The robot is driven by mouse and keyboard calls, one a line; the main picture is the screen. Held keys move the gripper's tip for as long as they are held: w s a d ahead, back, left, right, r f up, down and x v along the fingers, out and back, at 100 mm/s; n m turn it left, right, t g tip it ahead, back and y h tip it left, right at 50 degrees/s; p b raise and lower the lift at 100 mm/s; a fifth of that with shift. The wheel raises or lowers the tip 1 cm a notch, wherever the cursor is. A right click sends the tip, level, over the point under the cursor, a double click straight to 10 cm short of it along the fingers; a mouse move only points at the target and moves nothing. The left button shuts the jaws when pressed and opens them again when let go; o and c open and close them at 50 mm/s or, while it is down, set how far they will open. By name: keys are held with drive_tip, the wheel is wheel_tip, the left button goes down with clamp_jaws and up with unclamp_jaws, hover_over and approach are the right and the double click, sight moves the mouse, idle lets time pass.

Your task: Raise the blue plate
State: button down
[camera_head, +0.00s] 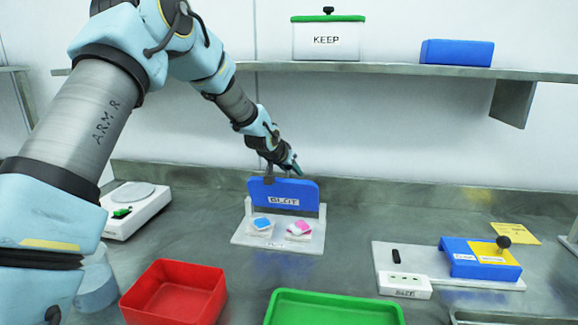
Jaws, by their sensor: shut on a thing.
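The blue plate (293,193) with a dark-lettered white label stands upright between two short white posts on a white base (281,243). My gripper (270,175) reaches down to its top edge from behind and the left, with a dark finger against the plate's upper left part. The gripper is shut on the plate; the far finger is mostly hidden. In front of the plate, a small clear dish with a blue piece (262,223) and one with a pink piece (299,229) sit on the base.
A red bin (176,290) and a green tray (333,308) stand at the front. A scale (134,208) is at left. A white board (395,256) with a blue-and-yellow block (481,258) is at right. A shelf (350,68) holds a KEEP box (328,40) and a blue box (457,52).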

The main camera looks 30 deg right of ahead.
drive_tip(key=shift+w+d+f+g+y+p, duration=0.15)
drive_tip(key=shift+f+g+y, duration=0.1)
drive_tip(key=shift+f, duration=0.35)
drive_tip(key=shift+w+d+f+g+y+p, duration=0.15)
drive_tip(key=shift+f+g+y, duration=0.15)
drive_tip(key=shift+f, duration=0.35)
drive_tip(key=shift+w+d+f+g+y+p, duration=0.15)
drive_tip(key=shift+f+g+y, duration=0.1)
drive_tip(key=shift+f, duration=0.45)
drive_tip(key=c, duration=0.8)
unclamp_jaws()
drive_tip(key=shift+c, duration=0.2)
drive_tip(key=o, duration=0.3)
drive_tip(key=shift+w+d+r, duration=0.1)
drive_tip(key=shift+r, duration=0.15)
drive_tip(key=shift+r, duration=0.1)
